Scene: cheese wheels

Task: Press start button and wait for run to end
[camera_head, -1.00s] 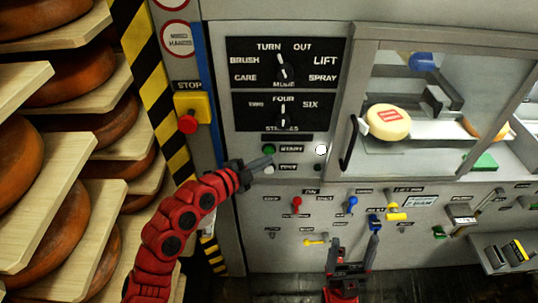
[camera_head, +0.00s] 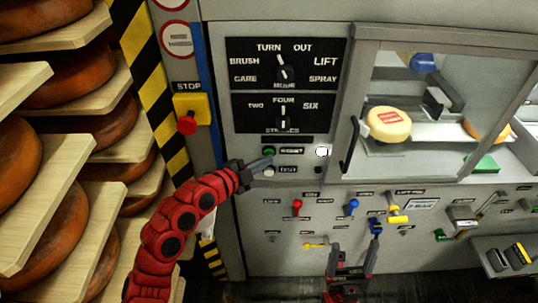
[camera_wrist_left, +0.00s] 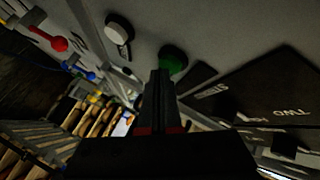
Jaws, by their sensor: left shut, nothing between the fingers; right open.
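The green start button (camera_head: 269,151) sits on the grey control panel (camera_head: 240,130), below the strokes dial (camera_head: 283,122). A whitish button (camera_head: 269,171) lies just under it. My left gripper (camera_head: 268,160) is shut and empty, its tip at the panel right by the green button. In the left wrist view the closed fingers (camera_wrist_left: 160,75) point at the green button (camera_wrist_left: 173,58) and overlap its lower left edge; I cannot tell whether they touch it. A white round lamp (camera_head: 321,152) shows to the right. My right gripper (camera_head: 355,245) is open and empty low in front of the machine.
A yellow cheese wheel (camera_head: 389,124) sits behind the glass door. A red stop button (camera_head: 187,124) on a yellow box is left of the panel. Shelves with cheese wheels (camera_head: 82,77) fill the left. Coloured knobs and levers (camera_head: 351,207) line the lower panel.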

